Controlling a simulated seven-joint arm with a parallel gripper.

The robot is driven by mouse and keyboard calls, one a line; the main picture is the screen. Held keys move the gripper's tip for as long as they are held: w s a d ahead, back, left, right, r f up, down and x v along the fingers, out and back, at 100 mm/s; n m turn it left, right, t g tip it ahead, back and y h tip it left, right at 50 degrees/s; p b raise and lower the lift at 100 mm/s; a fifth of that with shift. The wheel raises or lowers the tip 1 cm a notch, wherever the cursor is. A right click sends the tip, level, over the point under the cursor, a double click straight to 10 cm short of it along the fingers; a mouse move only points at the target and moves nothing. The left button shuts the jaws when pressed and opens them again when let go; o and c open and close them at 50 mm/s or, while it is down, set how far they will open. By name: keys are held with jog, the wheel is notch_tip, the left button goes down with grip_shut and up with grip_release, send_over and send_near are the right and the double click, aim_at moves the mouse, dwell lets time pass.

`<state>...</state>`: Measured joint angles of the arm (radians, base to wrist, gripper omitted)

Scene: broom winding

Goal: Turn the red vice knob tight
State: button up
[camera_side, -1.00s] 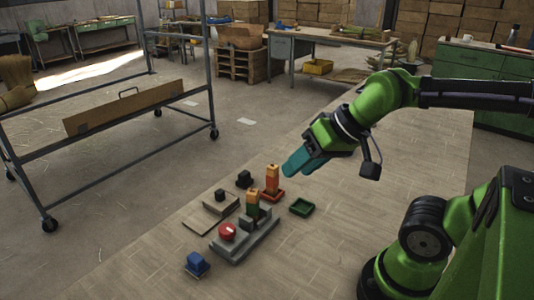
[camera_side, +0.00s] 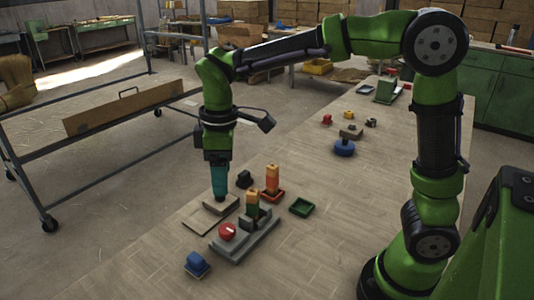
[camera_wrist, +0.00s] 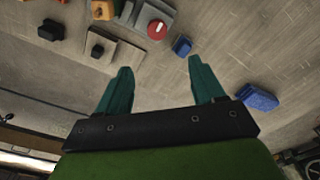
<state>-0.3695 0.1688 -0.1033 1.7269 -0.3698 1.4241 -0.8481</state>
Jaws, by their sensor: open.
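The red vice knob (camera_side: 228,231) sits at the near end of the grey vice (camera_side: 255,244) and has a pale bar across its face. An orange and green block stack (camera_side: 252,203) stands at the vice. In the wrist view the red knob (camera_wrist: 157,29) is at the top, ahead of my fingers. My gripper (camera_side: 219,197) points down over the flat wooden plate behind the vice, apart from the knob. In the wrist view my gripper (camera_wrist: 161,75) shows two teal fingers spread, with nothing between them.
An orange block (camera_side: 272,177) stands in a red tray, beside a green tray (camera_side: 301,207). A black block (camera_side: 244,179) is behind the plate (camera_side: 197,222). A blue block (camera_side: 197,262) is in front. Small coloured parts lie farther back, including a blue one (camera_side: 344,148).

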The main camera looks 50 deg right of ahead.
aim_at(227, 229)
jog(key=f+n, duration=0.1)
jog(key=f, duration=0.4)
jog(key=f+n, duration=0.1)
jog(key=f, duration=0.9)
jog(key=shift+w+d+f+n, duration=0.15)
jog(key=shift+w+f+n, duration=0.1)
jog(key=shift+n, duration=0.15)
jog(key=c, duration=1.1)
jog(key=shift+o, duration=0.2)
